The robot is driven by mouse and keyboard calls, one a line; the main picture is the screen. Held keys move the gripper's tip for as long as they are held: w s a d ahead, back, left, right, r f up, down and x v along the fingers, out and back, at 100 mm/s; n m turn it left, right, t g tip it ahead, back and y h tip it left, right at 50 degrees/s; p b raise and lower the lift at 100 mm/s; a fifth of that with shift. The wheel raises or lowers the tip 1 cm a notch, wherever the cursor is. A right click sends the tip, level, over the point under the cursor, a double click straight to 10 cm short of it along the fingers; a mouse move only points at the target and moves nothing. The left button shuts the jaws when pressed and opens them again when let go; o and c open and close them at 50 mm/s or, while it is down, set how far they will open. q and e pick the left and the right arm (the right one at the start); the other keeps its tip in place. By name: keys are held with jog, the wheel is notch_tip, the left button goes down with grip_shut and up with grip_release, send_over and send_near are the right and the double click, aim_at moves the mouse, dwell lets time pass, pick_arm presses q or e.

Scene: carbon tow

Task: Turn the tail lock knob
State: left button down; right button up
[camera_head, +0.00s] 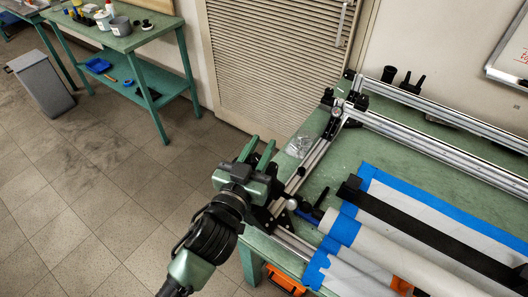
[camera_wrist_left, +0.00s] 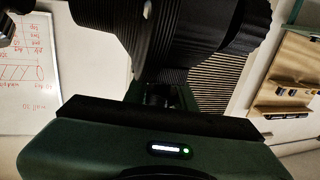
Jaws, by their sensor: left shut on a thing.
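My left gripper (camera_head: 256,151) is at the left end of the metal rail frame (camera_head: 305,163), by the black fittings at the table's corner. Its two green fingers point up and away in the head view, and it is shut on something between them. That is the place of the tail lock knob, which the gripper body hides in the head view. In the left wrist view, ridged black parts fill the top, and I cannot tell how far the knob is turned. My right gripper is in neither view.
The green worktable (camera_head: 320,180) carries a white tube (camera_head: 375,250), blue tape (camera_head: 385,183) and a black strip (camera_head: 430,230). A roller shutter (camera_head: 275,55) stands behind.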

aim_at(254, 163)
pick_arm(q)
jog(key=shift+w+a+n+t+y+b, duration=0.15)
jog(key=shift+n+t+y+b, duration=0.1)
jog(key=shift+n+y+b, duration=0.45)
jog(key=shift+s+a+n+t+y+b, duration=0.15)
jog(key=shift+n+t+y+b, duration=0.2)
jog(key=shift+y, duration=0.55)
jog(key=shift+w, duration=0.1)
jog(key=shift+r+y, duration=0.2)
jog(key=shift+y, duration=0.1)
jog(key=c, duration=1.1)
grip_release()
jog(key=shift+f, duration=0.1)
jog(key=shift+c, duration=0.2)
jog(key=s, duration=0.2)
jog(key=s+b, duration=0.1)
jog(key=s, duration=0.1)
jog(key=s+a+b, duration=0.1)
jog(key=s, duration=0.1)
jog(key=shift+s+a+f, duration=0.1)
jog(key=shift+s+f, duration=0.05)
jog(key=shift+s, duration=0.05)
jog(key=shift+s+a, duration=0.15)
jog(key=shift+s, duration=0.4)
